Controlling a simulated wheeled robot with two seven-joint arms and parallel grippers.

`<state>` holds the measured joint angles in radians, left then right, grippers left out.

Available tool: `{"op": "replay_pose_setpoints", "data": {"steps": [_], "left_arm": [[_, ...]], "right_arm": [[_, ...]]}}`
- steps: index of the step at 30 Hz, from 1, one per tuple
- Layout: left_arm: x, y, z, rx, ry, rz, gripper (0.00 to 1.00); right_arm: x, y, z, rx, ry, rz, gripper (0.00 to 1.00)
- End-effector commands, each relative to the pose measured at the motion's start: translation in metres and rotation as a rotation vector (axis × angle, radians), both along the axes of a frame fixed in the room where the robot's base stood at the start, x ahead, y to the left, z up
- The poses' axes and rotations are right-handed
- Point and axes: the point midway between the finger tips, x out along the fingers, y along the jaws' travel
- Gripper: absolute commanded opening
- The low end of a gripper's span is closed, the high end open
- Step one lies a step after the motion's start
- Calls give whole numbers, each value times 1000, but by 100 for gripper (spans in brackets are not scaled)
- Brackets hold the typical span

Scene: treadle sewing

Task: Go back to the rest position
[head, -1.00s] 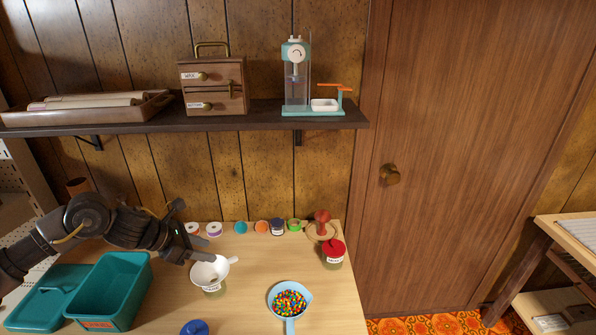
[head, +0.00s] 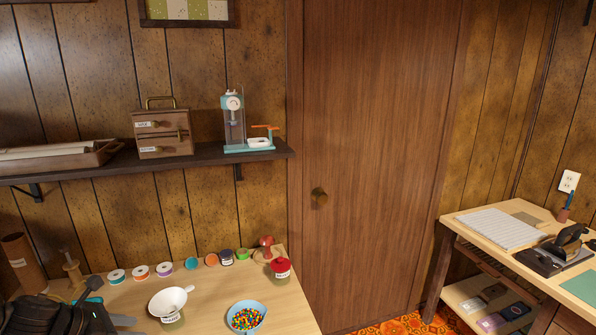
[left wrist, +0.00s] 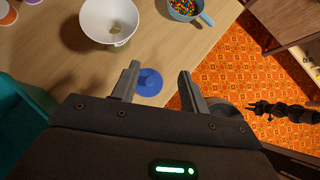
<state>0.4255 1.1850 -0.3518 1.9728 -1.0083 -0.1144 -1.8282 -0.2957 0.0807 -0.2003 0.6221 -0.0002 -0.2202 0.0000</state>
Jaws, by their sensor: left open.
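My left gripper (left wrist: 158,85) is open and empty in the left wrist view, its two fingers apart above the table's edge. A blue round lid-like thing (left wrist: 149,82) shows between and beyond the fingers. In the head view my left arm is at the bottom left corner, low beside the table. A white funnel (head: 170,300) sits on a labelled jar (head: 173,322); the funnel is also in the left wrist view (left wrist: 108,20). My right gripper is not clearly visible in the head view.
The wooden table (head: 215,290) holds a blue pan of coloured beads (head: 246,316), a red-lidded jar (head: 280,268) and a row of small spools. A shelf (head: 90,167) with a drawer box (head: 162,130) hangs above. A second table (head: 470,250) stands right.

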Motion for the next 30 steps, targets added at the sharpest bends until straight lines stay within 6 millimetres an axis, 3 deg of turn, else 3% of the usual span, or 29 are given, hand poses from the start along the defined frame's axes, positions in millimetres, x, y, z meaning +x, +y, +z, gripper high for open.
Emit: {"op": "replay_pose_setpoints", "data": {"steps": [10,17,22,27,30], "left_arm": [[1,-63,-41,-256,74,271,45],[-16,-110,-73,-601,207,665,45],[-56,-137,-105,-1013,421,1203,45],[-122,-138,-139,-1396,636,1854,45],[-161,-138,-153,-1538,713,2172,45]], "right_arm": [[1,3,0,2,-2,-1,29],[-3,2,0,2,4,-2,29],[-6,2,0,2,7,-2,29],[-5,1,0,2,7,-1,29],[-5,1,0,1,7,-1,29]]}}
